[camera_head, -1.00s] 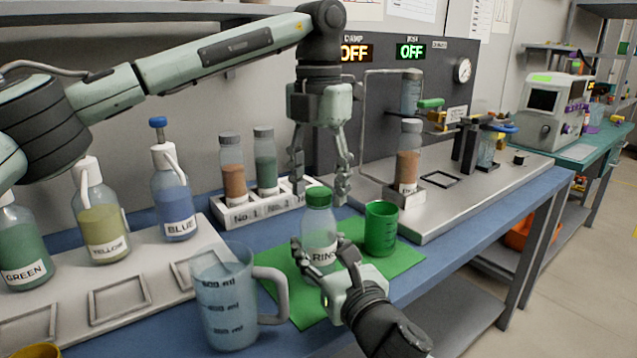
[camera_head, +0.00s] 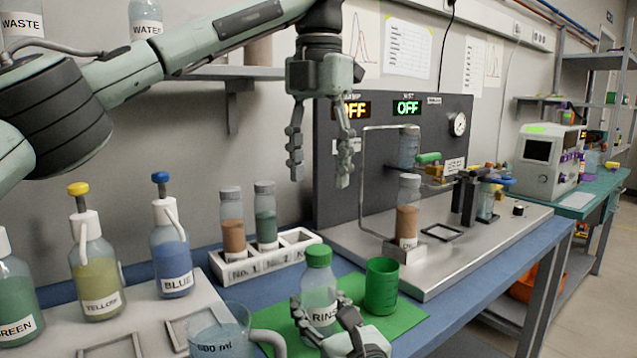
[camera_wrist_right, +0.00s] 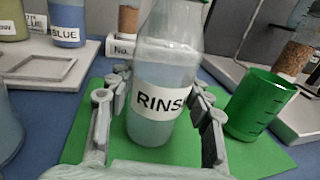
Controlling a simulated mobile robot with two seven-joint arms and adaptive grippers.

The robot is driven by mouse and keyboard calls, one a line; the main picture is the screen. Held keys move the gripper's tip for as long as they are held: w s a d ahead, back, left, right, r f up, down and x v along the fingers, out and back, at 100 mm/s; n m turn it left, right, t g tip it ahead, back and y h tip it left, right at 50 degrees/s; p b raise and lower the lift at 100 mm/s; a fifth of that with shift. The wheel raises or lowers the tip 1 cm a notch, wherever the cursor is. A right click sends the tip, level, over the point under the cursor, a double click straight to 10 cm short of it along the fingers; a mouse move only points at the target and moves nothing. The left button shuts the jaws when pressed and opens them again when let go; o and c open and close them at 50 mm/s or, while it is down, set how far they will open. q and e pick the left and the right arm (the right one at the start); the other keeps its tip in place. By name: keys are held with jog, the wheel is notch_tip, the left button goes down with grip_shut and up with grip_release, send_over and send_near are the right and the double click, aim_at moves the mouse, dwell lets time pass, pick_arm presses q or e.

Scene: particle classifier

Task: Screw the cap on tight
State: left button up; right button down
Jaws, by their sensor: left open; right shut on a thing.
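The RINSE bottle (camera_head: 319,296) stands upright on the green mat (camera_head: 408,313), with clear liquid in it. Its green cap (camera_head: 318,257) sits on the neck and looks level; how tight it is cannot be seen. My right gripper (camera_head: 320,318) is shut around the bottle's lower body.
A green cup (camera_head: 381,287) stands close to the right of the bottle. A measuring jug (camera_head: 218,338) is at the front left. A white rack (camera_head: 262,262) with two capped bottles stands behind. A metal rig plate (camera_head: 470,252) is to the right.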

jog(key=c, duration=0.6)
grip_release()
jog(key=shift+s, duration=0.1)
jog(key=v, duration=1.2)
